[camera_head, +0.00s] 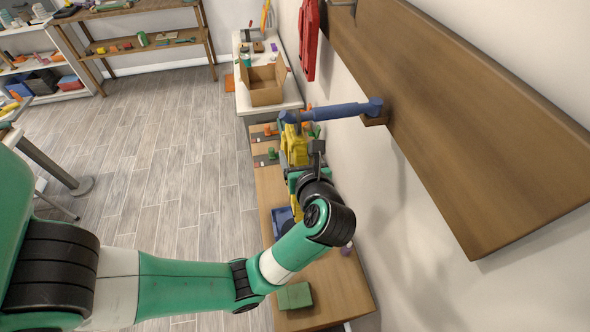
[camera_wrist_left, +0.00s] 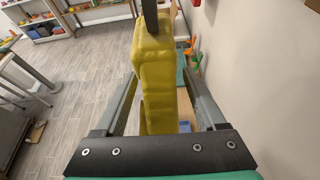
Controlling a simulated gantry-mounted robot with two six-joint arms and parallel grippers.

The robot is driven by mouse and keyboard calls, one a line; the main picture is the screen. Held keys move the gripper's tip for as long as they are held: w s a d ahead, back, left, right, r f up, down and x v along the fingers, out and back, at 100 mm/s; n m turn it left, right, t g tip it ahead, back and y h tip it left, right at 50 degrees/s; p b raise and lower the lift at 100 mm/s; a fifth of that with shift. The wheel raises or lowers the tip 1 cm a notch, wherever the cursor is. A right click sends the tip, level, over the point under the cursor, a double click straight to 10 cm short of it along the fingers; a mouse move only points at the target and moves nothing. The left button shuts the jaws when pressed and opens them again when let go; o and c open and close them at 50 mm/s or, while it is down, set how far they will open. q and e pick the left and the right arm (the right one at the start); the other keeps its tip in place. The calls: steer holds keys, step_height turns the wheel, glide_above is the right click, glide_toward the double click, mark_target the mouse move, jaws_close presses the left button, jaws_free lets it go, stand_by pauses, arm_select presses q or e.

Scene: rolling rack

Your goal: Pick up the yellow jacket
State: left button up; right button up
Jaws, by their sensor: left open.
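The yellow jacket (camera_head: 295,146) hangs below a blue bar (camera_head: 340,111) that sticks out from the wooden wall board. It also shows large in the left wrist view (camera_wrist_left: 155,62), upright, with a dark strip in front of its top. My left gripper (camera_head: 306,166) is open at the jacket, and its wrist hides the jacket's lower part in the head view. In the left wrist view the two grey fingers stand on either side of the jacket. I cannot tell whether they touch it. My right gripper is in neither view.
A wooden bench (camera_head: 345,282) below holds a green block (camera_head: 294,296) and a blue bin (camera_head: 282,218). A cardboard box (camera_head: 266,90) stands on a white table behind. The wooden board (camera_head: 480,120) and a red item (camera_head: 309,40) are on the wall.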

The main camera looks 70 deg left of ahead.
arm_select(q)
steer(key=shift+x, duration=1.15)
jaws_close()
steer(key=shift+r, duration=0.15)
stand_by(0.3)
